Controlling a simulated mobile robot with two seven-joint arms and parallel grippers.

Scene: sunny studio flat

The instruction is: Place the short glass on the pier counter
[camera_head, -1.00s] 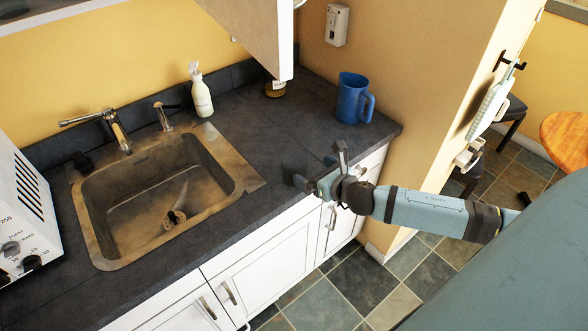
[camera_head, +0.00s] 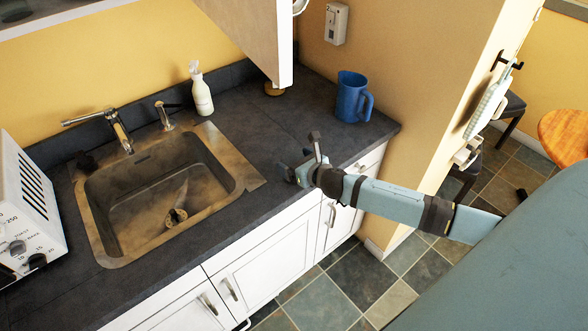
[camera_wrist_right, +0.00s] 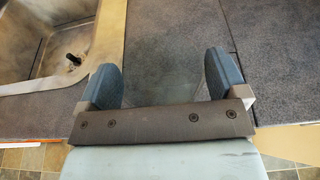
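My right gripper (camera_head: 302,163) is over the front edge of the dark counter (camera_head: 262,140), right of the sink. In the right wrist view its two blue fingers (camera_wrist_right: 164,80) stand wide apart above the counter. A faint greenish, see-through patch (camera_wrist_right: 165,60) lies between them. It may be a clear glass, but I cannot tell whether it is one or whether the fingers touch it. No short glass stands out clearly in the head view. My left gripper is not in view.
A metal sink (camera_head: 92,215) is set in the counter, left of my right gripper. A blue pitcher (camera_head: 350,98) stands near the right wall. A white bottle (camera_head: 202,94) stands behind the sink. A white oven (camera_head: 25,205) is at far left. A cabinet door (camera_head: 250,35) hangs above.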

